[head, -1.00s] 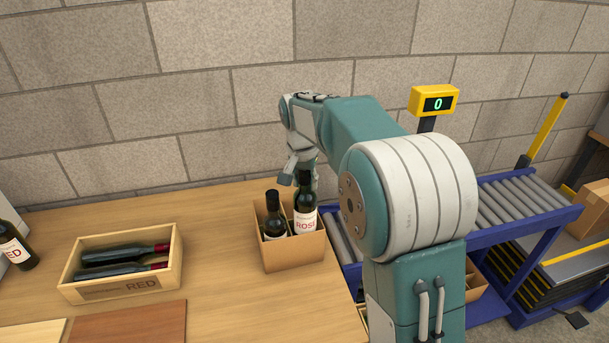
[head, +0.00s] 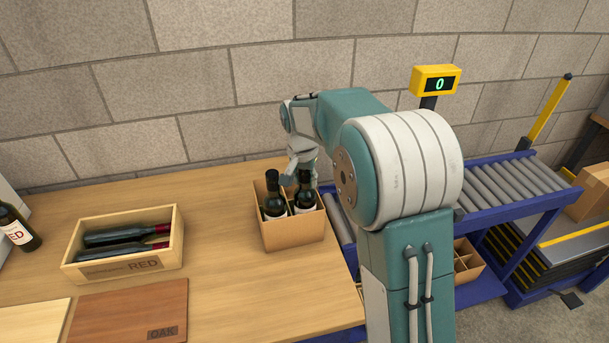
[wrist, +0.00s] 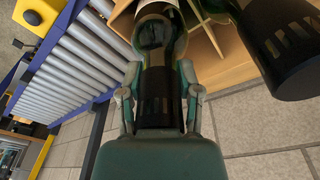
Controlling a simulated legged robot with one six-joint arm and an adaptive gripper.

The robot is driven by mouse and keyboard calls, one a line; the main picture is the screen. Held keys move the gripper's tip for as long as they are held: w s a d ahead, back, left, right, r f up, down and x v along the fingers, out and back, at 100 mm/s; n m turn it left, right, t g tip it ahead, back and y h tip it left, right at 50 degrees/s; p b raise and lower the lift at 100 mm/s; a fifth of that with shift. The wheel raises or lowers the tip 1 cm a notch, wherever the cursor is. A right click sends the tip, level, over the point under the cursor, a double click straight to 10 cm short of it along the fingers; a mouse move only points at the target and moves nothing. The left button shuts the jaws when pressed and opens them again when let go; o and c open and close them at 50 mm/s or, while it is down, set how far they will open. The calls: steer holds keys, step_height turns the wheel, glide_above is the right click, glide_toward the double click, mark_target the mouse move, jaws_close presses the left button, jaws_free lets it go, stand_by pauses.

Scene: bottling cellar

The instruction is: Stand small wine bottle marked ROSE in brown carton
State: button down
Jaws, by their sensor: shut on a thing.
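The brown carton (head: 292,236) stands near the table's right edge. The ROSE bottle (head: 305,190) is upright in its right side, with most of its label hidden behind the carton wall. My gripper (head: 301,172) is at that bottle's neck. In the wrist view my gripper (wrist: 157,100) is shut on the dark neck of the ROSE bottle (wrist: 155,40). A second dark bottle (head: 273,190) stands in the carton to the left. It shows large at the upper right of the wrist view (wrist: 275,40). Whether the ROSE bottle touches the carton floor is hidden.
A wooden crate marked RED (head: 125,266) holds dark bottles lying down. A RED bottle (head: 17,230) stands at the far left. An OAK board (head: 130,310) lies in front. A roller conveyor (head: 500,195) runs on the right. The table left of the carton is clear.

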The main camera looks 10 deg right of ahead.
steer(key=shift+c, duration=1)
jaws_free()
steer(key=shift+o, duration=1)
steer(key=shift+f, duration=0.1)
steer(key=shift+r, duration=4.55)
